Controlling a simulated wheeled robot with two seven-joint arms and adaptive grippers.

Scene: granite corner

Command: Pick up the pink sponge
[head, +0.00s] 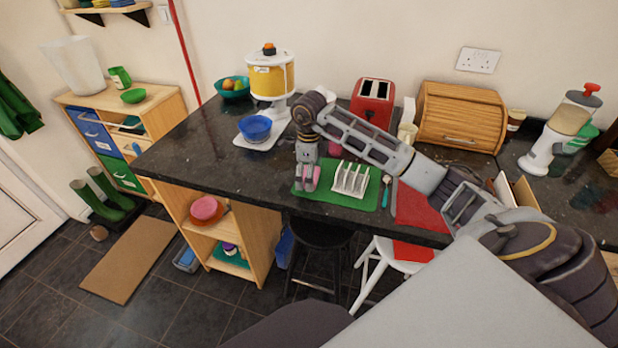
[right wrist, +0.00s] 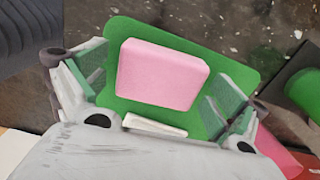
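The pink sponge (right wrist: 162,75) lies on the green mat (right wrist: 125,32) in the right wrist view, between the two fingers of my right gripper (right wrist: 158,95). The fingers are spread, with green mat showing on both sides of the sponge, so the gripper is open. In the head view my right gripper (head: 307,186) points down over the left part of the green mat (head: 360,202), with pink showing at its fingers. The sponge is largely hidden there. My left gripper is not in view.
A white rack (head: 351,179) stands on the mat just right of my gripper. A blue bowl (head: 255,128) and a yellow-and-white dispenser (head: 271,77) stand to the left. A red toaster (head: 372,102) and wooden bread box (head: 461,117) are behind. The counter's left end is clear.

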